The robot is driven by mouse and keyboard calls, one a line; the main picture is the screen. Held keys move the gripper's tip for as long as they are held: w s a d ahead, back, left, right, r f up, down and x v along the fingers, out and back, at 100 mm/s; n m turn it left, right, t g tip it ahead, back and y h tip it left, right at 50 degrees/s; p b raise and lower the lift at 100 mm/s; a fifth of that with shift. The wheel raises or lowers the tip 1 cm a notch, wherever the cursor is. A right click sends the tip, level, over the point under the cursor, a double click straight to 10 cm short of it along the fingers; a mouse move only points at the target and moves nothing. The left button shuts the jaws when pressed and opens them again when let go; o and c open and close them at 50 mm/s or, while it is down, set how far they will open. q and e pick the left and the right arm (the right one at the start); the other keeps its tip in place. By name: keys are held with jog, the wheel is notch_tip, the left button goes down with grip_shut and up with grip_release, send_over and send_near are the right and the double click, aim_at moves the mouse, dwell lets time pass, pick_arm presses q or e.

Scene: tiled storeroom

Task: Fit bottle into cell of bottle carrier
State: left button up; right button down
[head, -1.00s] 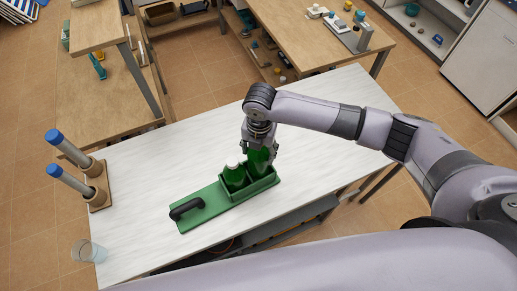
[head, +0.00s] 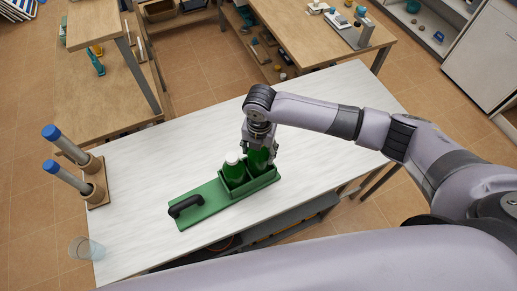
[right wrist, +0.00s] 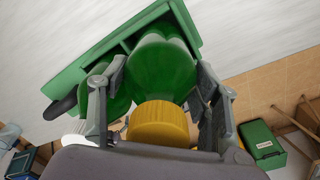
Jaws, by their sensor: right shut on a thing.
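The bottle carrier (head: 204,203) is a green tray on the white table, with a black handle on its left part and walled cells on its right part. My right gripper (head: 259,148) is above the right end of the carrier, shut on a green bottle (head: 257,160). In the right wrist view the held bottle (right wrist: 160,72) has a yellow cap and lies between the fingers. Its lower end is at the carrier's cells; how deep it sits is hidden. A second green bottle (head: 233,174) with a white cap stands in the cell beside it. My left gripper is not in view.
A clear glass (head: 87,249) is at the near left corner. The white table (head: 170,160) is bare behind the carrier and to its right.

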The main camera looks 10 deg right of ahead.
jog(key=shift+f+b, duration=0.65)
jog(key=shift+f, duration=0.5)
jog(key=shift+c, duration=2.3)
grip_release()
notch_tip(320, 180, up, 12)
jog(key=shift+d+r, duration=0.1)
jog(key=shift+s, duration=0.1)
